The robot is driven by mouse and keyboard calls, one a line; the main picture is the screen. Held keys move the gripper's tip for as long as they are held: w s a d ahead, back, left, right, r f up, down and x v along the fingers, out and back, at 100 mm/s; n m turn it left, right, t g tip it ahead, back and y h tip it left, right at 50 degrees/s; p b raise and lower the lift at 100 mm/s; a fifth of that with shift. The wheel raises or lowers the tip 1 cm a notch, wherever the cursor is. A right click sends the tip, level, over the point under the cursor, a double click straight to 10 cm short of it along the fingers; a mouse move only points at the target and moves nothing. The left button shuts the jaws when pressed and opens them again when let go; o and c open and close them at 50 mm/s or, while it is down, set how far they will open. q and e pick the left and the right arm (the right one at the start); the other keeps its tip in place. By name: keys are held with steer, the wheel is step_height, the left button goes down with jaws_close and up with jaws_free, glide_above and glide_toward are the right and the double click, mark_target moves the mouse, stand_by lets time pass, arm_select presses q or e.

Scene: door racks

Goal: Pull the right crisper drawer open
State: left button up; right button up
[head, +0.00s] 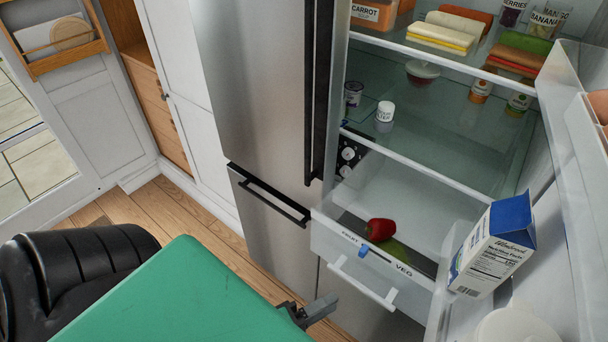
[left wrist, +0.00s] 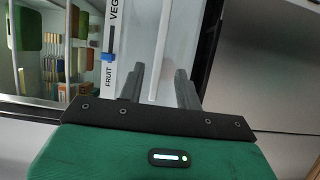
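The crisper drawer (head: 330,241) is a clear bin with a white front, a FRUIT/VEG label and a blue slider (head: 362,252). A red pepper (head: 380,230) lies inside. Its white bar handle (head: 362,284) runs along the front below the label. My left gripper (head: 307,311) is open and empty, in front of and below the handle's left end, apart from it in the head view. In the left wrist view the open fingers (left wrist: 161,88) point at the drawer front, and the white handle (left wrist: 160,50) shows between them. My right gripper is not in view.
The right fridge door (head: 570,150) stands open, with a blue-and-white carton (head: 495,245) in its bin. The left steel door (head: 250,90) is shut. Glass shelves above the drawer hold jars and food. Open wooden floor (head: 150,215) lies to the left.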

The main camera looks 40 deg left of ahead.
arm_select(q)
steer(key=shift+b+v, duration=0.5)
steer(key=shift+v, duration=1.95)
